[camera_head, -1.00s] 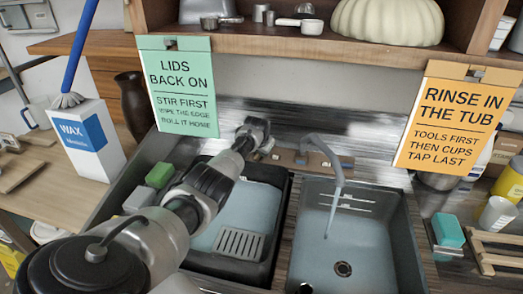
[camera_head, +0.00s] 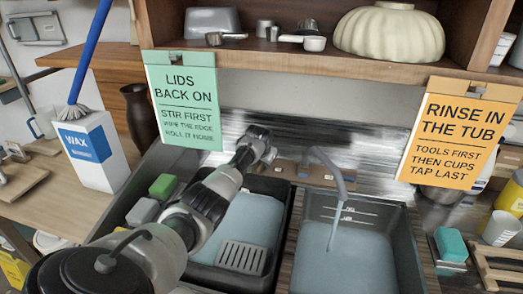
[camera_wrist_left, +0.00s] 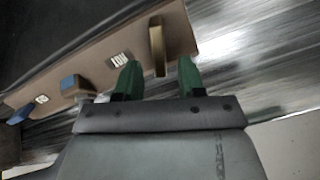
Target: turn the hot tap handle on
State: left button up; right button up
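A brown tap panel (camera_head: 290,171) runs along the back of the sink, with a grey curved spout (camera_head: 333,168) pouring a thin stream of water into the right basin. In the left wrist view the panel (camera_wrist_left: 100,50) carries a brass-coloured upright handle (camera_wrist_left: 157,46) and two blue handles (camera_wrist_left: 74,86), (camera_wrist_left: 20,115), with small white labels. No clear hot marking is readable. My left gripper (camera_wrist_left: 158,82) has two green fingers spread apart and empty, with the brass handle just beyond the gap between the tips. In the head view my left gripper (camera_head: 262,150) hides part of the panel. My right gripper is not in view.
The right basin (camera_head: 410,250) holds bluish water. A green sign (camera_head: 183,100) and an orange sign (camera_head: 452,133) hang from the shelf above the sink. Green and grey sponges lie left of my arm.

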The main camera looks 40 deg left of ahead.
pick_arm(q)
jog(key=v, duration=0.8)
jog(key=shift+r, duration=0.15)
jog(key=shift+r, duration=0.1)
